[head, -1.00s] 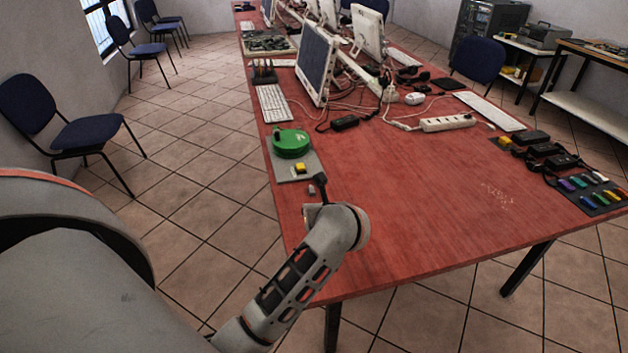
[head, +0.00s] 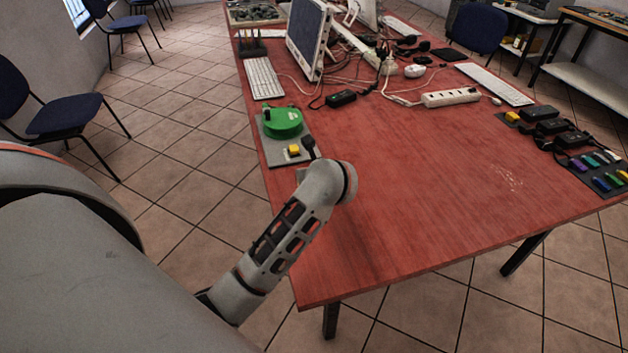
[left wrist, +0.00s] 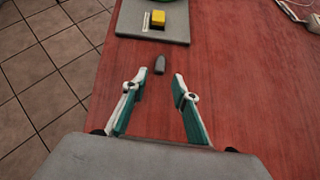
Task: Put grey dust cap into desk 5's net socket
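The grey dust cap (left wrist: 160,64) lies on the red table in the left wrist view, just beyond and between my fingertips, apart from both. My left gripper (left wrist: 160,76) is open and empty, pointing at the cap. My right gripper is in no view. I cannot pick out desk 5's net socket among the far desks.
A grey mat (left wrist: 131,31) with a yellow block (left wrist: 158,17) is just past the cap. A green round object (head: 283,122) sits on it. A white power strip (head: 451,97), black adapters and tangled cables lie farther back.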

